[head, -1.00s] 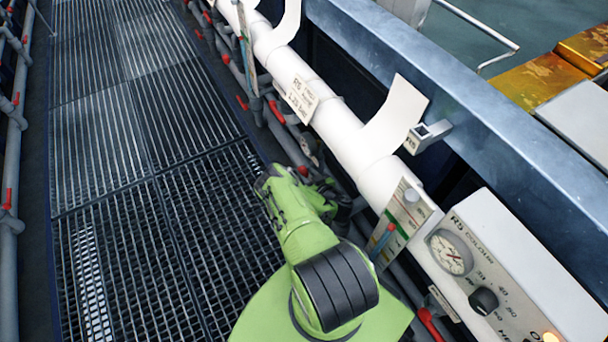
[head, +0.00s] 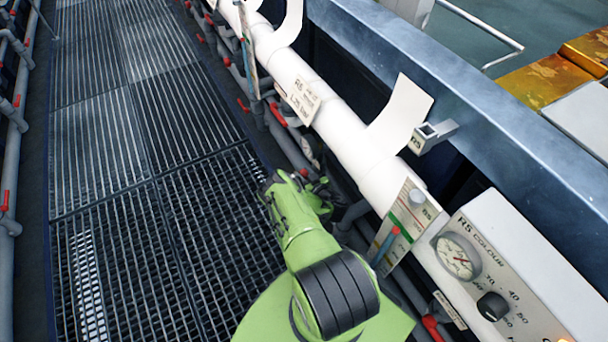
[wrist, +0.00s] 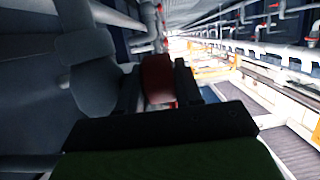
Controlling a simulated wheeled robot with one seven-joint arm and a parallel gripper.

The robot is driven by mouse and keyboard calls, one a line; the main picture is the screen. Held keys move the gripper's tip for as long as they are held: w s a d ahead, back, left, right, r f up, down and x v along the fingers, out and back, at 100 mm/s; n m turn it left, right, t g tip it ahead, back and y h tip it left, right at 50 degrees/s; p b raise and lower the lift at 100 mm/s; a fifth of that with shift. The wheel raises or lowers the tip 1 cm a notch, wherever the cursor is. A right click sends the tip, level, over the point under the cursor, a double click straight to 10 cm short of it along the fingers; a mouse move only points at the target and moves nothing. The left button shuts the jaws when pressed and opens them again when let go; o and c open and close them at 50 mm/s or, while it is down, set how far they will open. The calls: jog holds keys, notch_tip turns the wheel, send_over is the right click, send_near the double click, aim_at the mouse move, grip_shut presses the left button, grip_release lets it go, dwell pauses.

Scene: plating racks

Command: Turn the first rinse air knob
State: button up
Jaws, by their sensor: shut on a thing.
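A red knob (wrist: 158,78) shows in the middle of the wrist view, between the two dark fingers of my gripper (wrist: 158,88). My gripper is shut on it. In the head view my green arm reaches down beside the white pipe, and my gripper (head: 322,190) is at the low pipework along the walkway edge. The knob cannot be clearly made out there, as the arm and gripper cover most of that spot. No label for the knob is readable.
A white pipe (head: 340,130) runs along the tank rim, with a flow meter panel (head: 404,228) and a control box with gauge (head: 457,257) near my arm. Several red-handled valves line the grey pipes below. The grated walkway (head: 110,130) at left is clear.

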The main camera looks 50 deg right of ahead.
jog(key=t+h, duration=0.1)
jog(key=t, duration=0.2)
jog(key=shift+s+f, duration=0.1)
jog(key=o, duration=0.7)
